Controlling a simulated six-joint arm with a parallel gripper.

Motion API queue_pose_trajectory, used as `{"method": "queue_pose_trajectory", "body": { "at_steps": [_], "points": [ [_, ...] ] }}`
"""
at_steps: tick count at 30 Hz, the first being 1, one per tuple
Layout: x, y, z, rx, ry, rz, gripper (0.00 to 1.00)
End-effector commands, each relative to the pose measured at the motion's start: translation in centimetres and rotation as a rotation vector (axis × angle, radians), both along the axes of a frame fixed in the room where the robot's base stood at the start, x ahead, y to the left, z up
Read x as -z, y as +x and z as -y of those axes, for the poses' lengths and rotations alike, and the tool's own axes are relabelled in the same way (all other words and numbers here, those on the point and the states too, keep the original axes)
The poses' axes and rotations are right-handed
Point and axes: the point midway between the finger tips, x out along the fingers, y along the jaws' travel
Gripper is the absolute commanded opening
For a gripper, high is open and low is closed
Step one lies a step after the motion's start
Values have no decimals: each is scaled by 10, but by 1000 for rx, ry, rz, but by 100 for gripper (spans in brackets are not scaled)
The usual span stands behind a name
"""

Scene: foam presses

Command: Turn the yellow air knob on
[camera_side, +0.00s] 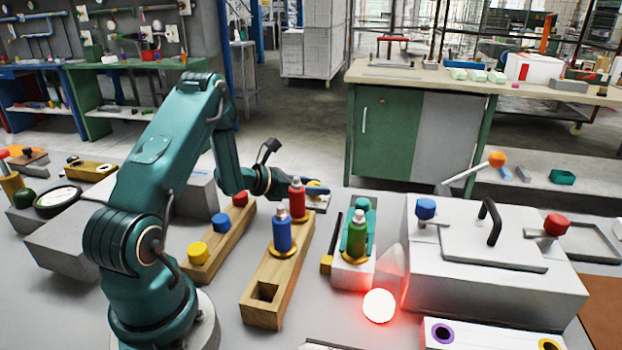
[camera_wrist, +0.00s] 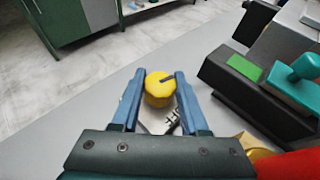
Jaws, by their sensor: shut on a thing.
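The yellow air knob (camera_wrist: 156,97) is round, with a dark pointer mark on its top that points to the right and slightly up in the wrist view. It stands on a light plate (camera_wrist: 158,125) with dark markings, partly hidden by my gripper. My gripper (camera_wrist: 158,84) has its two blue fingers on either side of the knob and is shut on it. In the side view my gripper (camera_side: 318,189) is behind the red bottle, and only a small bit of the yellow knob (camera_side: 315,182) shows there.
A red bottle (camera_side: 297,200) and a blue bottle (camera_side: 282,232) stand in a wooden rack close in front of my gripper. A green bottle (camera_side: 357,236) stands in a fixture to the right. A grey press box (camera_side: 490,295) and a glowing red-rimmed lamp (camera_side: 379,306) are farther right.

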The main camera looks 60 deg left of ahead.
Motion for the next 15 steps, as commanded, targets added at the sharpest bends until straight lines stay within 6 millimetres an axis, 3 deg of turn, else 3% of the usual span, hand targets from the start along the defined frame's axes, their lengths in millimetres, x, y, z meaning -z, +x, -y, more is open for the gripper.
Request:
{"method": "queue_pose_trajectory", "body": {
  "at_steps": [15],
  "points": [
    [-2,2,1,-236,5,5,0]
  ]
}}
